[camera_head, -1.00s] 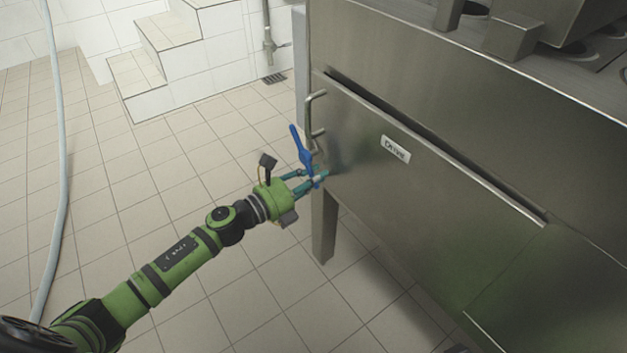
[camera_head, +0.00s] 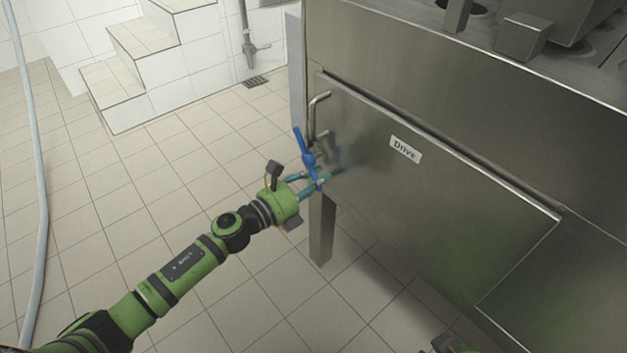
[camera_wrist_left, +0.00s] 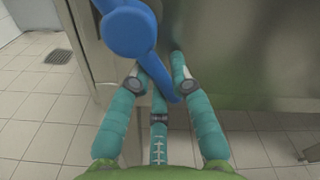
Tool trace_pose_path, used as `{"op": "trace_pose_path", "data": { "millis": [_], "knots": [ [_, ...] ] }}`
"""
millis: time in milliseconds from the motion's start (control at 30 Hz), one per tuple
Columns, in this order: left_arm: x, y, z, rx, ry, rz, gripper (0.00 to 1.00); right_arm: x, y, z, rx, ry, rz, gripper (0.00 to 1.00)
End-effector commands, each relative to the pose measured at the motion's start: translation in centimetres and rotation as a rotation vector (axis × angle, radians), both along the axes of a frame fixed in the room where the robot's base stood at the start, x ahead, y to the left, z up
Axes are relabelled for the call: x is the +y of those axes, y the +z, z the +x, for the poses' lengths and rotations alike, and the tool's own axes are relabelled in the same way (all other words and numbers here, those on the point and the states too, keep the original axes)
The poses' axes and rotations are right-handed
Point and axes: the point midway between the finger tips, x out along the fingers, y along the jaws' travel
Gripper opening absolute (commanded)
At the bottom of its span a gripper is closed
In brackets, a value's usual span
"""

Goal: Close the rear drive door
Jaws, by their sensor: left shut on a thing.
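The drive door (camera_head: 430,200) is a flat steel panel with a "Drive" label (camera_head: 405,149) on the machine's front. A thin dark gap shows along its top edge. A blue lever handle (camera_head: 306,150) sits at the door's left side.
A bent metal bar (camera_head: 316,112) stands out at the door's upper left. A machine leg (camera_head: 322,232) is just below my left gripper. White tiled steps (camera_head: 150,60) and a grey hose (camera_head: 35,200) are to the left. The tiled floor between is clear.

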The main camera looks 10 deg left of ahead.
Motion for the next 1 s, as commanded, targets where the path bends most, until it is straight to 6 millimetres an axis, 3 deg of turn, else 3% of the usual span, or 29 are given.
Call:
{"op": "trace_pose_path", "data": {
  "millis": [100, 133, 167, 200, 600, 1000],
  "knots": [
    [0.0, 0.1, 0.0, 0.0, 0.002, -0.001, 0.0, 0.0, 0.0, 0.0, 0.001, 0.0, 0.0, 0.4],
    [0.0, 0.1, 0.0, 0.0, 0.002, -0.001, 0.33, 0.0, 0.0, 0.0, 0.002, 0.0, 0.0, 0.4],
    [0.0, 0.1, 0.0, 0.0, 0.002, -0.001, 0.45, 0.0, 0.0, 0.0, 0.002, 0.0, 0.0, 0.4],
    [0.0, 0.1, 0.0, -0.001, 0.001, -0.002, 0.46, 0.0, 0.0, 0.0, 0.002, 0.0, 0.0, 0.4],
    [0.5, 0.0, -0.5, 0.001, 0.001, 0.0, 0.46, -0.1, 0.0, -0.1, 0.004, -0.001, -0.002, 0.4],
    [5.0, -0.1, -6.5, 0.004, 0.002, -0.001, 0.46, 0.0, 0.0, -0.1, 0.004, -0.001, -0.001, 0.4]
  ]
}}
